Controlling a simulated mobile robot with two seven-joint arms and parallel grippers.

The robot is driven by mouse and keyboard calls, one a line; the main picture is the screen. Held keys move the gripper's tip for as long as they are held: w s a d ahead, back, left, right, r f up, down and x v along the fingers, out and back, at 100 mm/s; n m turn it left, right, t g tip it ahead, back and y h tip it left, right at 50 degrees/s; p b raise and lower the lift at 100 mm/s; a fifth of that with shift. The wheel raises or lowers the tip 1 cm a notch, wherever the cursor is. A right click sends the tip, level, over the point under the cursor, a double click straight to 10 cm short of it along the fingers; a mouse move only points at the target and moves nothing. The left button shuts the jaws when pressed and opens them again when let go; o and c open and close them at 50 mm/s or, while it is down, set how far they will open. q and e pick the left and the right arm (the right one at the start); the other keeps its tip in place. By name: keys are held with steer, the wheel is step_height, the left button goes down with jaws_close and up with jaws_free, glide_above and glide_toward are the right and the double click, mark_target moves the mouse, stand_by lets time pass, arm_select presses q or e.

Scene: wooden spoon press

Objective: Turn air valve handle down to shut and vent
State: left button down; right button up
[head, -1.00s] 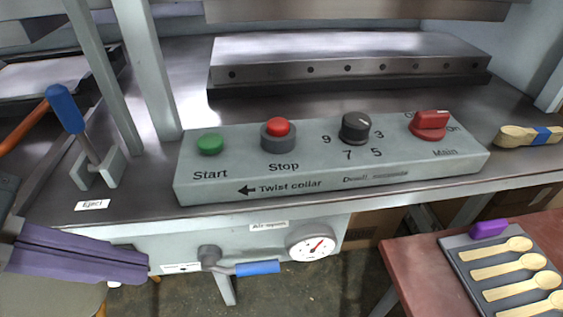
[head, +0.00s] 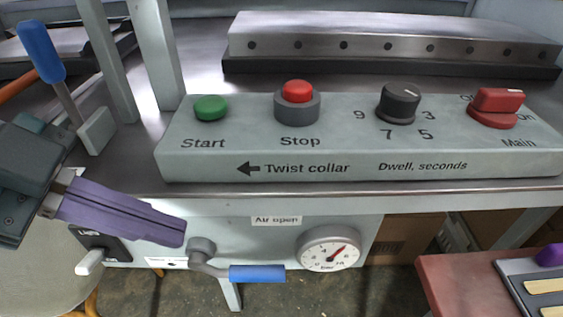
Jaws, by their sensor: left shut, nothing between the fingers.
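The air valve handle (head: 256,273) has a blue grip on a grey lever. It points right, roughly level, from its grey valve body (head: 201,246) on the front panel below the console. The label "Air open" (head: 276,220) sits above it. A round pressure gauge (head: 329,248) with a red needle is to its right. My left gripper (head: 183,233), with purple fingers, is shut and empty. It is left of and slightly above the valve body, apart from the blue grip. My right gripper is not in view.
The console (head: 330,168) above carries a green start button (head: 210,108), a red stop button (head: 298,92), a dwell dial (head: 399,102) and a red main switch (head: 497,107). A blue-handled eject lever (head: 41,51) stands at left. A red table (head: 465,285) is at lower right.

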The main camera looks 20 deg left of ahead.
arm_select(q)
steer(key=b, duration=0.2)
glide_above(269, 270)
steer(key=s+a, duration=0.2)
steer(key=a, duration=0.1)
step_height(269, 270, down, 6)
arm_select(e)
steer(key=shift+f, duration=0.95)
arm_select(q)
steer(key=f, duration=0.2)
steer(key=shift+w+d+f+b, duration=0.2)
steer(key=shift+f+b, duration=0.1)
steer(key=shift+f, duration=0.1)
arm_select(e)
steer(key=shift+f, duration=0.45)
arm_select(q)
steer(key=shift+w+a+f, duration=0.1)
steer(key=shift+f, duration=0.55)
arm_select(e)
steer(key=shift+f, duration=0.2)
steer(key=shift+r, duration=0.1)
